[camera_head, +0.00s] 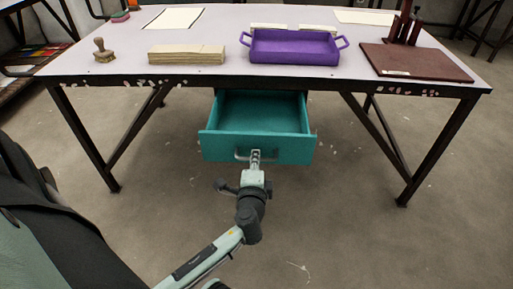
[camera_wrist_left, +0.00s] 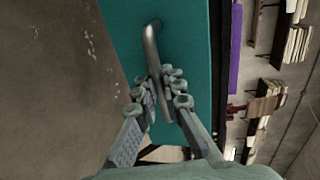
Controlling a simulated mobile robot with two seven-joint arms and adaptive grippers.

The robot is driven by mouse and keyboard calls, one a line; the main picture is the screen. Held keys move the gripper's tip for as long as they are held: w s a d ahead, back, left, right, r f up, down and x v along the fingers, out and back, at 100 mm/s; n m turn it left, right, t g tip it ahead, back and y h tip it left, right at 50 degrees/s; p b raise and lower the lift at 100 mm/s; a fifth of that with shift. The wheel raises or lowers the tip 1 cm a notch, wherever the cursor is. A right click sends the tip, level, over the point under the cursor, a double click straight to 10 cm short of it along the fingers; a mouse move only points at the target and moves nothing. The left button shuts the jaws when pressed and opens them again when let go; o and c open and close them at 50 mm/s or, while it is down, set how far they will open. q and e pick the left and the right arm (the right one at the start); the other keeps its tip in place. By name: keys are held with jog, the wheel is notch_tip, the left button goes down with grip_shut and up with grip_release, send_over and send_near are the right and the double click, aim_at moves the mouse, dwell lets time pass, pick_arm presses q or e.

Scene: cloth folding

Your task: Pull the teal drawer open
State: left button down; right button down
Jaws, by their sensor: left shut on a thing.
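The teal drawer (camera_head: 222,146) sits under the tabletop and stands out toward me, with its empty inside showing from above. Its front also fills the middle of the left wrist view (camera_wrist_left: 190,40). A grey metal bar handle (camera_head: 240,156) is fixed on the drawer front, and it shows in the left wrist view too (camera_wrist_left: 150,42). My left gripper (camera_head: 255,156) is at the middle of the handle, its fingers (camera_wrist_left: 161,84) shut on the bar. My right gripper is not in either view.
The table (camera_head: 225,82) carries a purple tray (camera_head: 293,50), a stack of tan sheets (camera_head: 186,54), a wooden stamp (camera_head: 103,50) and a dark red board (camera_head: 415,62) with an upright stand. Table legs stand on both sides of the drawer. The floor (camera_head: 370,230) on the right is clear.

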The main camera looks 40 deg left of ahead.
pick_arm(q)
jog(key=shift+v, duration=0.75)
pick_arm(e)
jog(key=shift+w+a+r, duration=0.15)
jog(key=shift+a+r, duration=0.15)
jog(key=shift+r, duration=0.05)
pick_arm(q)
jog(key=shift+f, duration=0.15)
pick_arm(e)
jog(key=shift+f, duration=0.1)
pick_arm(q)
jog(key=c, duration=1.6)
grip_release()
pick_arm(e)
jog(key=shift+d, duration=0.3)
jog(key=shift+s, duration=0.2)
